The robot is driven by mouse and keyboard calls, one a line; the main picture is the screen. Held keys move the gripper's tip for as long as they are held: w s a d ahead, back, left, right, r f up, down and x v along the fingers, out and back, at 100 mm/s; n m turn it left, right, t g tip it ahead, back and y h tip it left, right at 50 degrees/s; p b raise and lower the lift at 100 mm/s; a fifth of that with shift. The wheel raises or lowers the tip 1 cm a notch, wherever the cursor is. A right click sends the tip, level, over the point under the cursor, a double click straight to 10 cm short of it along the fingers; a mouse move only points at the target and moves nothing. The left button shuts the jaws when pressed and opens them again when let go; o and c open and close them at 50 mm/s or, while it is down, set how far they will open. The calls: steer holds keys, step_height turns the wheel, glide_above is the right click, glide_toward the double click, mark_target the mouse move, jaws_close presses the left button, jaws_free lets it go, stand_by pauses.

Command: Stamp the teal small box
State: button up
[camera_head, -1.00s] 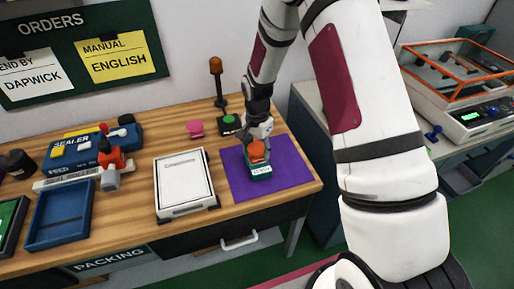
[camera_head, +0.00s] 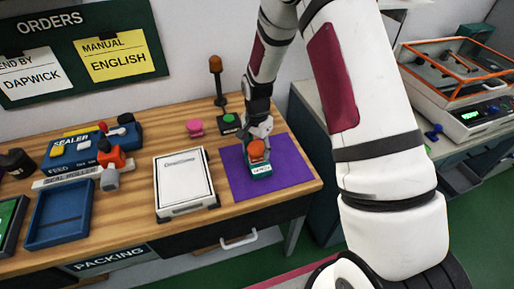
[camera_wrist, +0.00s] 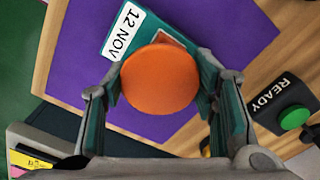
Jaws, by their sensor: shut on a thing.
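The teal small box (camera_head: 261,171) lies on the purple mat (camera_head: 293,172). Its white label reading "12 NOV" shows in the wrist view (camera_wrist: 124,30). My gripper (camera_wrist: 165,95) is shut on the stamp, whose round orange knob (camera_wrist: 160,79) sits between the fingers; the knob also shows in the head view (camera_head: 257,149). The stamp is over the box and hides much of its top. I cannot tell whether the stamp's face touches the box.
A white panel (camera_head: 184,182) lies left of the mat, and a blue tray (camera_head: 60,214) is farther left. Behind the mat are a pink knob (camera_head: 195,127) and a READY unit with a green button (camera_wrist: 294,118). The sealer (camera_head: 90,150) stands at the left.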

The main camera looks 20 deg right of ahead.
steer(key=shift+r+p, duration=0.95)
steer(key=shift+r, duration=2.5)
steer(key=shift+w, duration=0.1)
